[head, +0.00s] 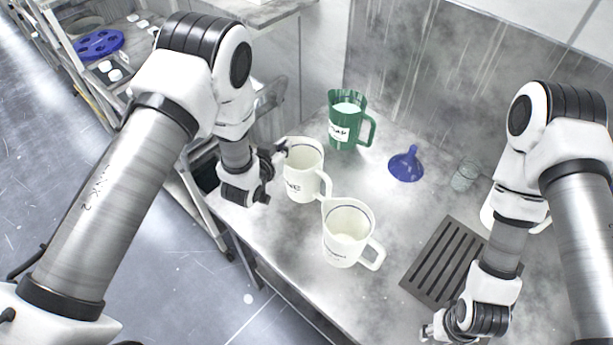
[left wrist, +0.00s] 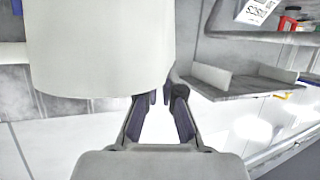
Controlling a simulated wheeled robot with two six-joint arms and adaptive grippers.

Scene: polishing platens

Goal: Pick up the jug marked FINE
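A white jug (head: 303,172) stands upright on the bench with dark lettering on its front, too small to read surely. A second white jug (head: 341,240) with small print stands in front of it to the right. A green jug (head: 344,124) with a white label and pale contents stands behind; its label is not legible. My left gripper (head: 274,172) is open and empty, close beside the left white jug. In the left wrist view, a large white rounded wall (left wrist: 100,45) lies beyond the open fingers (left wrist: 160,112). My right gripper (head: 436,328) is low at the right, its fingers unclear.
A blue funnel (head: 406,164) and a clear cup (head: 465,175) stand toward the back wall. A dark slotted grate (head: 432,262) lies at the right. Another white vessel (head: 488,216) is partly hidden behind my right arm. The bench's front edge (head: 268,262) is close to the jugs.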

